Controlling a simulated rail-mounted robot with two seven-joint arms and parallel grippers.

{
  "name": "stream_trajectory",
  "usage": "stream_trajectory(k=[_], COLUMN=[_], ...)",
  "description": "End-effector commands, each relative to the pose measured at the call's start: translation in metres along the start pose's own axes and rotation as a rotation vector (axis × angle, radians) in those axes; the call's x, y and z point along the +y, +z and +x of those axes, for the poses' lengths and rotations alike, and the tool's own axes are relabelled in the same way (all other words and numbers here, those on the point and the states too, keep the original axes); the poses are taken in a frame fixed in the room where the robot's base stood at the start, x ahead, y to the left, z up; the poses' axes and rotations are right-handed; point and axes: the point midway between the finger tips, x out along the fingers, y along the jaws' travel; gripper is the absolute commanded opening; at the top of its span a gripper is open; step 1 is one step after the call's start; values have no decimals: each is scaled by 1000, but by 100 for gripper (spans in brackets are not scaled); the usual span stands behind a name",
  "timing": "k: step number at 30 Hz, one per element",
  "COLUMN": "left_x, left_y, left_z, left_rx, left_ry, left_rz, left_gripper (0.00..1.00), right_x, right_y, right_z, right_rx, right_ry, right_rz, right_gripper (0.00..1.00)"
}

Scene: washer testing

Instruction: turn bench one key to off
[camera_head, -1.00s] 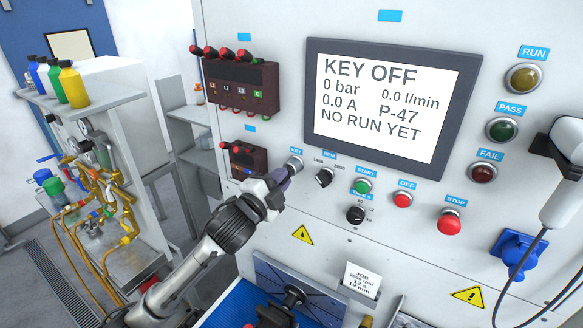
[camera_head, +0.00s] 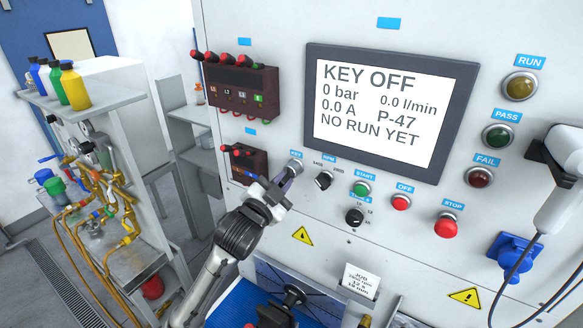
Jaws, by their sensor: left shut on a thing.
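The key switch (camera_head: 296,165) sits on the white panel under the blue KEY label, left of the RPM knob. My left gripper (camera_head: 284,180) reaches up to it from the lower left and is shut on the key, whose bow is mostly hidden by the fingers. The screen (camera_head: 385,108) reads KEY OFF, 0 bar, 0.0 l/min, 0.0 A, P-47 and NO RUN YET. My right gripper is not in view.
The RPM knob (camera_head: 323,180), green START button (camera_head: 361,189), red OFF button (camera_head: 401,202) and red STOP button (camera_head: 446,228) lie right of the key. A black selector (camera_head: 354,217) is below START. Red-brown terminal boxes (camera_head: 240,86) are at upper left.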

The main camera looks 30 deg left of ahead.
Motion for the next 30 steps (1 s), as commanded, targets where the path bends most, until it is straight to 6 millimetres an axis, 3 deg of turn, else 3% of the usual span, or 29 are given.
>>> stream_trajectory(k=[11, 21, 30], left_x=[1, 2, 2], left_y=[-1, -3, -3], left_z=[0, 0, 0], left_rx=[-7, -40, -41], left_ry=[-3, -23, -25], left_rz=[-62, -352, -374], left_gripper=[0, 0, 0], right_x=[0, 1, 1], right_y=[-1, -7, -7], right_z=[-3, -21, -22], right_rx=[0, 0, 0], right_ry=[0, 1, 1], right_rz=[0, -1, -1], right_gripper=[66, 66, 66])
